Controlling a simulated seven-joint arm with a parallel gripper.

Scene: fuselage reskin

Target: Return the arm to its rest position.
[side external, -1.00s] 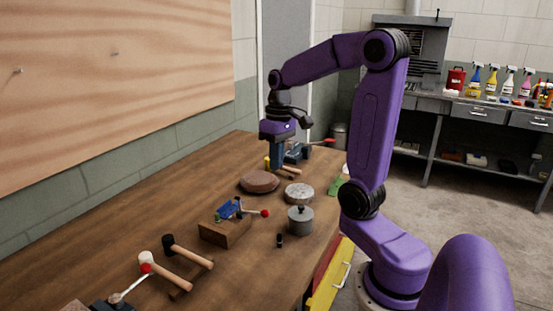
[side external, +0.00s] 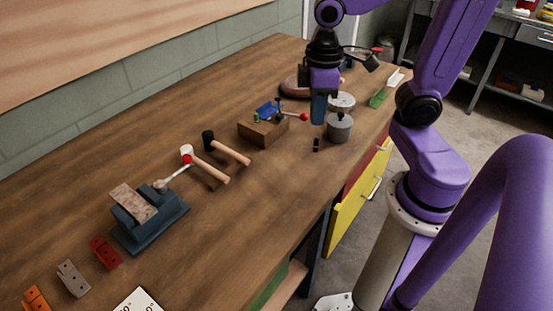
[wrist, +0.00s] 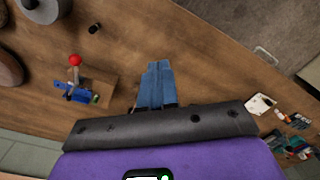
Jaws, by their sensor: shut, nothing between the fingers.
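My gripper (side external: 318,108) is at the end of my purple arm, above the far half of the wooden workbench (side external: 225,225). Its blue fingers point down and are together, with nothing between them. In the side view it hangs in front of a round brown disc (side external: 294,88) and just left of a grey lidded pot (side external: 339,128). In the wrist view the fingers (wrist: 157,78) show closed above bare wood. The gap between the fingertips and the bench is hard to judge.
A wooden block with a small blue clamp (side external: 263,132) lies left of my gripper. Two mallets (side external: 212,165), a dark vise (side external: 150,220) with a plate and several small coloured brackets (side external: 72,278) lie nearer. A green bottle (side external: 378,97) stands near the bench's right edge.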

